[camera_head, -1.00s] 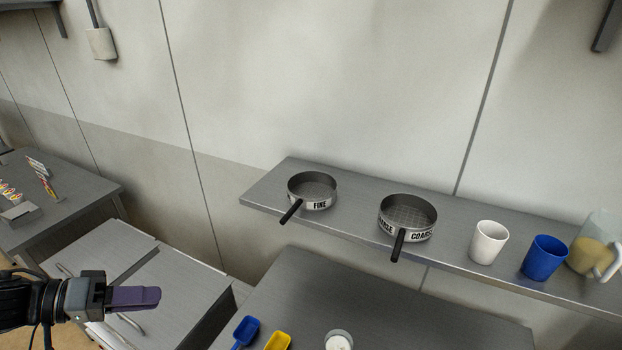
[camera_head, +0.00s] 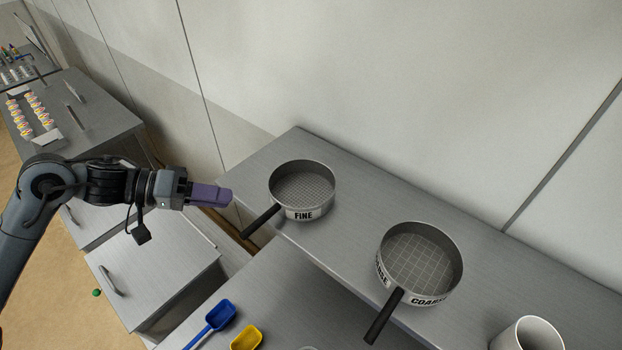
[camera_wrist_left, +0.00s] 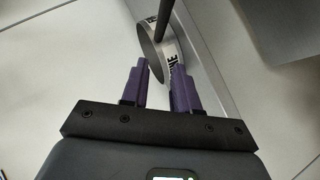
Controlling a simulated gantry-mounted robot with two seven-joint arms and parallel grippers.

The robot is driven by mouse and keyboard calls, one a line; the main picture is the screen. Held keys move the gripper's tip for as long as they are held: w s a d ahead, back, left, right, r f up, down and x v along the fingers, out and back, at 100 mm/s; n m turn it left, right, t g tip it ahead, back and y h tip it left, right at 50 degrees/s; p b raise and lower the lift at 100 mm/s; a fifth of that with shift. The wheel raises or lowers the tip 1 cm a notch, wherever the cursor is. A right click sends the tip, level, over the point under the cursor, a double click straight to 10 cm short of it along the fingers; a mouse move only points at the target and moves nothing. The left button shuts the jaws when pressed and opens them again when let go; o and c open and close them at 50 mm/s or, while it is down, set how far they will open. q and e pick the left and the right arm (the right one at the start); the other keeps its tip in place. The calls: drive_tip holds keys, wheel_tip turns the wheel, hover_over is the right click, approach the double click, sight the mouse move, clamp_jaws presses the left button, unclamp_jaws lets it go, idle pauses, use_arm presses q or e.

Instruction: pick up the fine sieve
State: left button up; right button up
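The fine sieve (camera_head: 303,212) is a round metal pan with a mesh bottom, a white FINE label and a black handle (camera_head: 262,220). It sits on the raised shelf near its left end, with the handle sticking out over the front edge. My left gripper (camera_head: 228,196) is left of the sieve, apart from it, with purple fingers. In the left wrist view the fingers (camera_wrist_left: 160,82) are spread with nothing held between them, and the sieve (camera_wrist_left: 167,50) shows beyond them. The coarse sieve (camera_head: 420,262) stands to the right on the shelf. My right gripper is not in view.
A white cup (camera_head: 528,335) stands further right on the shelf. A blue scoop (camera_head: 220,314) and a yellow scoop (camera_head: 246,338) lie on the lower counter. A drawer cabinet (camera_head: 160,280) stands below my left arm. The wall is close behind the shelf.

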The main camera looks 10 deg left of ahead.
sight(287, 202)
use_arm(q)
drive_tip(key=p+x, duration=0.1)
drive_tip(key=x, duration=0.5)
drive_tip(key=s+p+x, duration=0.1)
drive_tip(key=x, duration=0.2)
drive_tip(key=shift+d+f+p, duration=0.15)
drive_tip(key=shift+d+p, duration=0.15)
clamp_jaws()
